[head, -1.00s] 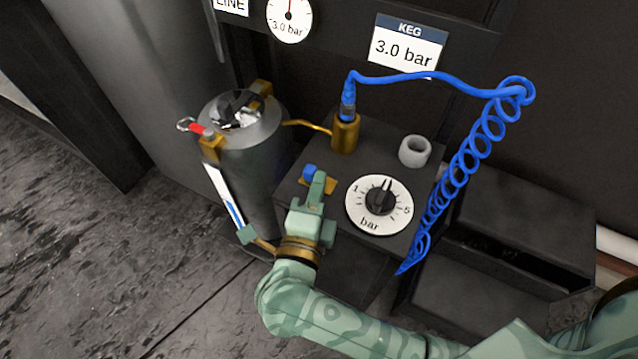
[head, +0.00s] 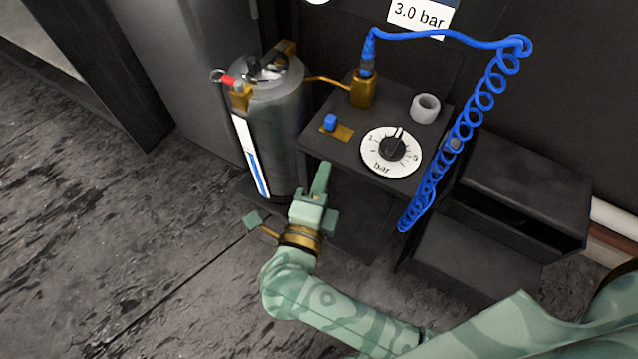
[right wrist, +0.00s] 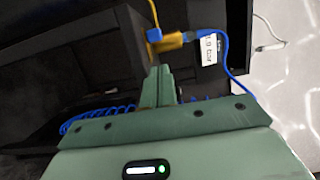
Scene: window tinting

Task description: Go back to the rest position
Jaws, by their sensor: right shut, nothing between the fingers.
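My right gripper (head: 320,180) is shut and empty in the head view. It is in front of the black stand's front edge, below the blue-knobbed brass valve (head: 331,123) and clear of it. In the right wrist view the closed fingers (right wrist: 157,86) point toward the dark stand, with brass and blue fittings (right wrist: 172,41) beyond. The dial (head: 391,147) marked "bar" lies on the stand top to the right of the gripper. My left gripper does not show in either view.
A steel keg (head: 275,120) with a red-handled ring pin stands left of the stand (head: 340,150). A coiled blue hose (head: 466,125) hangs at the stand's right side. A grey cup-like ring (head: 425,107) sits on top. The floor at left (head: 90,230) is clear.

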